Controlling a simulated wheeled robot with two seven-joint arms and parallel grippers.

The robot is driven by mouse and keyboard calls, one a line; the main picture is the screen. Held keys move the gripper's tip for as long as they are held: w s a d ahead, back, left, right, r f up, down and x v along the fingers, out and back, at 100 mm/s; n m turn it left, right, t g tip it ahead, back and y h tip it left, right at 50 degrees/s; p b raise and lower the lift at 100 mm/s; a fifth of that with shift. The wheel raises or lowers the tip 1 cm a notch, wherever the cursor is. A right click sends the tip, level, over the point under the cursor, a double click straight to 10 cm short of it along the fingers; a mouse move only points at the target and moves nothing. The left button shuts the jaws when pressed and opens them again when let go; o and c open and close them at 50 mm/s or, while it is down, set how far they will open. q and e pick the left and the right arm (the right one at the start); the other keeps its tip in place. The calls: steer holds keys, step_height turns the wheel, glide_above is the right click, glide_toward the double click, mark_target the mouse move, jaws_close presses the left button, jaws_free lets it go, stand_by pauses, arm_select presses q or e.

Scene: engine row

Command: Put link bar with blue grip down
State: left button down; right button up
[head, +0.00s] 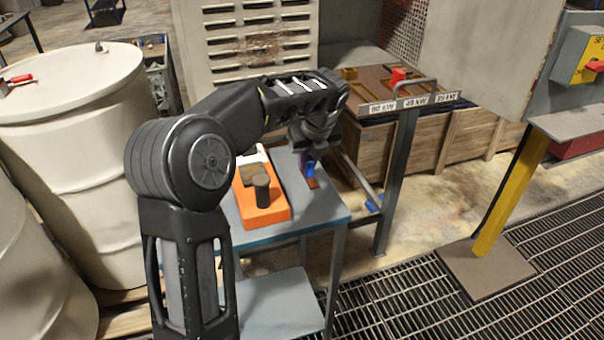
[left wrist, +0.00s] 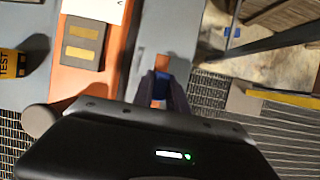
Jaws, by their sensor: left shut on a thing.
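My left gripper (head: 308,160) is shut on the blue grip of the link bar (head: 309,170), over the right part of the small blue-grey table (head: 330,208). In the left wrist view the blue grip (left wrist: 158,88) sits between the fingers, and a copper-coloured end of the bar (left wrist: 162,63) shows beyond them. The bar is very close to the tabletop; I cannot tell whether it touches. The fingers and arm hide much of it. My right gripper is not in view.
An orange block (head: 262,213) with a dark knob stands on the table, left of the gripper. A labelled rack (head: 412,103) with a red-gripped piece (head: 397,77) stands behind to the right. White drums (head: 75,150) stand left. A yellow post (head: 510,195) stands far right.

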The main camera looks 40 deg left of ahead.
mark_target(308, 171)
arm_select(q)
steer(key=shift+f, duration=1.95)
steer(key=c, duration=1.3)
jaws_free()
steer(key=shift+f, duration=0.1)
steer(key=v, duration=1.2)
